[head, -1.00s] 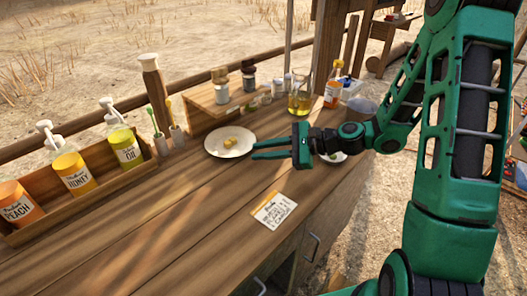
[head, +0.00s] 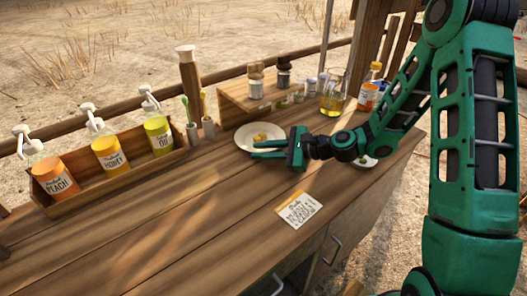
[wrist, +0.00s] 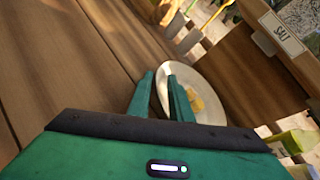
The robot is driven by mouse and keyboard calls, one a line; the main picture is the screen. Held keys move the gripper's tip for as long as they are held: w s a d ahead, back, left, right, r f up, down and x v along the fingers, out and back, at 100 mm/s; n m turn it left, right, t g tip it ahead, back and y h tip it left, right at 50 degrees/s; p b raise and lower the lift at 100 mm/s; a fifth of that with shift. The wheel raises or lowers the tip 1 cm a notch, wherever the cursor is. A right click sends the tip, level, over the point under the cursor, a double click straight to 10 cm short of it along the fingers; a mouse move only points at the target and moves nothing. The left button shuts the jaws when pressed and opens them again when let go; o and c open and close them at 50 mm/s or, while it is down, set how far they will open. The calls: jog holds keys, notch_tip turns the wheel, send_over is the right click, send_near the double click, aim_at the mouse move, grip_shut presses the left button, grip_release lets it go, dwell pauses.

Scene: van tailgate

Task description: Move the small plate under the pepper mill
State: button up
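A white plate (head: 244,134) with yellow food pieces lies on the wooden counter; the wrist view shows it too (wrist: 211,78). My gripper (head: 254,150) is open and level, its fingers reaching over or beside the plate's near rim. In the wrist view the fingertips (wrist: 161,74) overlap the plate's edge, with a gap between them; contact is unclear. A dark-topped grinder (head: 284,78) on the small wooden shelf looks like the pepper mill; its label is unreadable. Another white plate (head: 366,162) is partly hidden behind my wrist.
The shelf (head: 232,104) stands just behind the plate, also holding a brown-topped grinder (head: 256,82). Brush cups (head: 208,128), a tall wooden white-capped object (head: 188,80) and a pump-bottle crate (head: 120,176) stand left. A card (head: 299,210) lies on otherwise clear front counter.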

jog(key=shift+c, duration=0.4)
grip_shut()
jog(key=shift+w+d+f, duration=0.1)
jog(key=shift+w+d, duration=0.9)
jog(key=shift+d, duration=0.4)
jog(key=shift+w+d+r, duration=0.1)
jog(key=shift+w+d, duration=0.95)
jog(key=shift+d, duration=0.35)
jog(key=shift+w+d+f, duration=0.1)
jog(key=shift+w+d, duration=0.9)
jog(key=shift+d, duration=0.4)
jog(key=shift+o, duration=1.7)
grip_release()
jog(key=shift+o, duration=0.4)
jog(key=shift+s, duration=0.1)
